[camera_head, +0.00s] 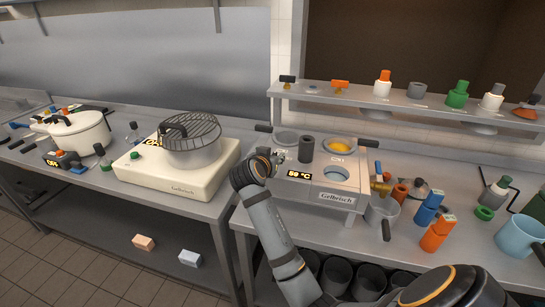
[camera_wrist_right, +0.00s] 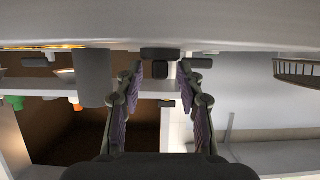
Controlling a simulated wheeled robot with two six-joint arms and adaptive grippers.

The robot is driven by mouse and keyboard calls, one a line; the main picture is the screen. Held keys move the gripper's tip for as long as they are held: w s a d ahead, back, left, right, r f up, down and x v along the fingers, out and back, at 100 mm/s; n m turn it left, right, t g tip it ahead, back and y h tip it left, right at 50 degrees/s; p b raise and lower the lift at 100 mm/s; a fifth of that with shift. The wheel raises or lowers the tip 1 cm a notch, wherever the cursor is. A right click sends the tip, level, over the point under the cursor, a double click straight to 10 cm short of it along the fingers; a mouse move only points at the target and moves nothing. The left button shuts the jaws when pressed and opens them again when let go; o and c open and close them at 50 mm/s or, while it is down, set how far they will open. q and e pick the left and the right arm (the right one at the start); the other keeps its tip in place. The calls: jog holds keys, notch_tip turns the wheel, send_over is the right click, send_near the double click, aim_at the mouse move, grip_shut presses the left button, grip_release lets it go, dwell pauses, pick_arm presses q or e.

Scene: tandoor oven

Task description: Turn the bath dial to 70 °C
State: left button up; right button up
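The bath is the steel unit marked Gelbrisch (camera_head: 336,196) in the right half of the head view. Its lit display (camera_head: 299,175) reads about 59 °C; the last digit is hard to make out. My right gripper (camera_head: 270,165) is at the bath's front left, beside the display, and hides the dial there in the head view. In the right wrist view, which looks upside down, the fingers (camera_wrist_right: 159,82) are open and apart. A dark round knob (camera_wrist_right: 160,53), seemingly the dial, shows between and beyond the fingertips; I cannot tell if they touch it. My left gripper is out of view.
A dark cylinder (camera_head: 306,150) stands on the bath, near the gripper. A hotplate (camera_head: 188,188) with a rack-topped pot (camera_head: 192,150) stands left across a gap. A brass tap (camera_head: 381,187), a metal jug (camera_head: 378,213) and bottles (camera_head: 437,234) crowd the right. A shelf (camera_head: 400,100) runs behind.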

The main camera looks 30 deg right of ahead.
notch_tip(320, 180, up, 10)
dwell(0.4)
dwell(0.4)
